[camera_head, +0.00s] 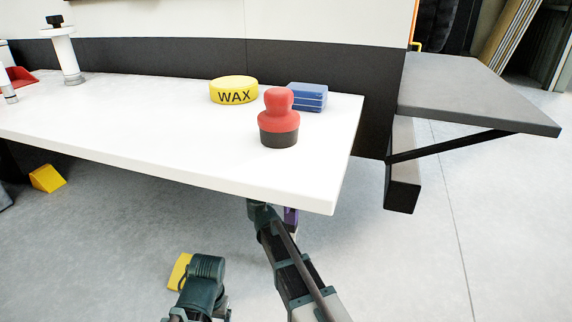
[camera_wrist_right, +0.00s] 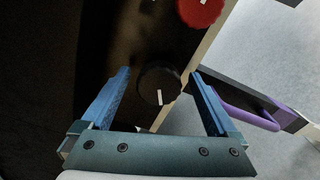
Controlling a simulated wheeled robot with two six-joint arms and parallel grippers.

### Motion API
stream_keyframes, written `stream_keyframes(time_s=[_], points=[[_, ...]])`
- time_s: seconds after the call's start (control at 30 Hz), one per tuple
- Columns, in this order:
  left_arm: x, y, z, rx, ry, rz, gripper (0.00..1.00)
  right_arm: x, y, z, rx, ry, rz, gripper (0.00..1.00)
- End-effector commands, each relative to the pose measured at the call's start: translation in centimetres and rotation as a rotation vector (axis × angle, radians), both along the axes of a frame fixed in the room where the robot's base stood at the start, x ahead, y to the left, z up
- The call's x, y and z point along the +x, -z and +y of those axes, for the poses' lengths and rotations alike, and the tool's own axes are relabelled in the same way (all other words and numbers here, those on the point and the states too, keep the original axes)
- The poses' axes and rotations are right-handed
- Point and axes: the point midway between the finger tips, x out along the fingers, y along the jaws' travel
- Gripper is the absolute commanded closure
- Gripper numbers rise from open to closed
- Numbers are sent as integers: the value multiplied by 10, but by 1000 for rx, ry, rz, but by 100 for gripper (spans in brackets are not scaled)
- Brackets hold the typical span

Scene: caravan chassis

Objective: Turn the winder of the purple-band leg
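The leg with a purple band (camera_wrist_right: 245,112) shows at the right of the right wrist view; a bit of purple (camera_head: 291,218) also shows below the table corner in the head view. A dark round knob (camera_wrist_right: 158,82) with a white mark sits on a dark panel left of the band. My right gripper (camera_wrist_right: 160,74) is open, one blue finger on each side of the knob; contact cannot be told. A red round knob (camera_wrist_right: 200,10) with a white mark is above it. In the head view the right gripper is hidden under the table. My left gripper is not visible, only its arm.
The white table (camera_head: 180,150) overhangs my right arm. On it are a yellow WAX tin (camera_head: 234,91), a red-topped tool (camera_head: 279,120) and a blue stack (camera_head: 308,97). A grey shelf (camera_head: 470,95) is at right. Yellow wedges (camera_head: 47,178) lie on the floor.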

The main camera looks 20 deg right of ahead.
Motion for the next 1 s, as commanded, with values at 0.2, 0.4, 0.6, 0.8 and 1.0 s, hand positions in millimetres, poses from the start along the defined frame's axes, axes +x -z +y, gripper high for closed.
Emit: stream_keyframes(time_s=[0.2,0.4,0.6,0.8,1.0], points=[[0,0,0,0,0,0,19,0,0,0,-1,0,0,6],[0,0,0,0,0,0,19,-15,0,10,-1,-1,0,6],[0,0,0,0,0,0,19,-52,0,33,-1,-3,0,6],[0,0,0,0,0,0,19,-86,0,57,-1,-3,1,6],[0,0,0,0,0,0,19,-107,0,72,-1,-1,0,6]])
